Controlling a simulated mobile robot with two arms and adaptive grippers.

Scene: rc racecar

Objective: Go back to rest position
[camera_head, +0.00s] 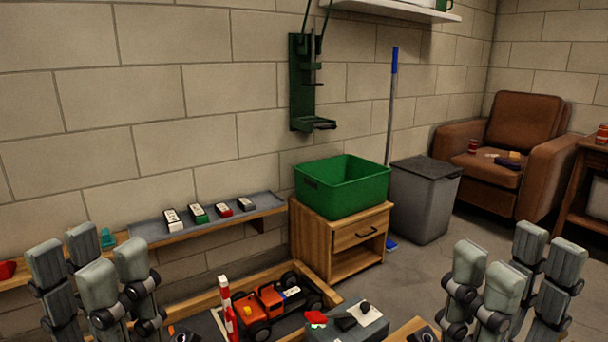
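My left gripper (90,263) is in the lower left of the head view, its grey padded fingers pointing up and spread apart. It looks open, with nothing seen between the fingers. My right gripper (515,263) is in the lower right, also pointing up with its fingers apart and nothing seen between them. Both grippers are apart from the orange and black RC car (268,302), which sits between them at the bottom middle inside a wooden-edged area. The lower parts of both grippers are cut off by the frame's bottom edge.
A red and white post (227,307) stands beside the car. A grey box (347,326) with small items is at its right. A shelf (153,230) holds several small packs. A green crate (343,187) stands on a wooden cabinet (308,241), near a grey bin (424,201) and brown armchair (526,122).

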